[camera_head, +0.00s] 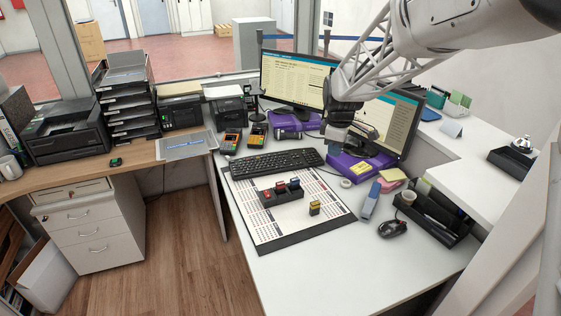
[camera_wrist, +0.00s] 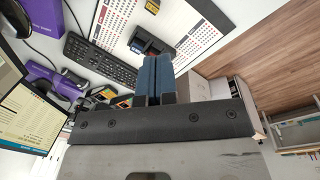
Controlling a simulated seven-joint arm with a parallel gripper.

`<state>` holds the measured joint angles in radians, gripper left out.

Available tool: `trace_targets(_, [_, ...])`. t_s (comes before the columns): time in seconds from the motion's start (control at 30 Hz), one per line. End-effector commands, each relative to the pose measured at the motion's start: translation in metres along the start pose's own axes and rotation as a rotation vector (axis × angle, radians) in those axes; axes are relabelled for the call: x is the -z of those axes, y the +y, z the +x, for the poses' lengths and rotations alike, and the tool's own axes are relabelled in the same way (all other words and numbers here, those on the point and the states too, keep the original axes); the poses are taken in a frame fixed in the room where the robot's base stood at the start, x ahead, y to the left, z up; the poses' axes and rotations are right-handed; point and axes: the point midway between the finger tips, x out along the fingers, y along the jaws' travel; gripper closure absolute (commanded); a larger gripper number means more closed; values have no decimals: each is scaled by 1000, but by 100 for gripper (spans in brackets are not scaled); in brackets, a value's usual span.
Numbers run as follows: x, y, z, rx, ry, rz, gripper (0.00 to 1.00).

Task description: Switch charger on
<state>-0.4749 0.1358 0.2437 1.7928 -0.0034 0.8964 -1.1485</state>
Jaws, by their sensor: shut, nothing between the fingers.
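No thing is plainly marked as a charger, and I see no power switch clearly. A black holder (camera_head: 282,196) with red and blue blocks sits on the printed desk mat (camera_head: 262,240); it also shows in the wrist view (camera_wrist: 148,46), just beyond my fingertips in the picture. A separate yellow and dark block (camera_head: 314,209) stands to its right on the mat. A small black device (camera_head: 115,162) with a green spot lies on the left wooden desk. My gripper (camera_head: 336,136) is above the desk in front of the monitors; its blue fingers (camera_wrist: 153,62) are shut and empty.
Monitors (camera_head: 296,80) and purple boxes (camera_head: 350,166) stand at the back. A mouse (camera_head: 392,229) and black organiser (camera_head: 433,218) are at the right. The front desk is clear.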

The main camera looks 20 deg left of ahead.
Motion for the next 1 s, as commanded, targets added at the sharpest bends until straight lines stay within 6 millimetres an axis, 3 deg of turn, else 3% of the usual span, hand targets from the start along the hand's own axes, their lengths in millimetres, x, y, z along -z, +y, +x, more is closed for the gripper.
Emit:
trace_targets(0.33, [96, 32, 69, 30, -3, -290, 100])
trace_targets(0.7, [198, 44, 152, 61, -3, -596, 100])
trace_targets(0.83, [226, 43, 175, 67, -2, -681, 100])
trace_targets(1.0, [247, 42, 193, 73, 0, -747, 100])
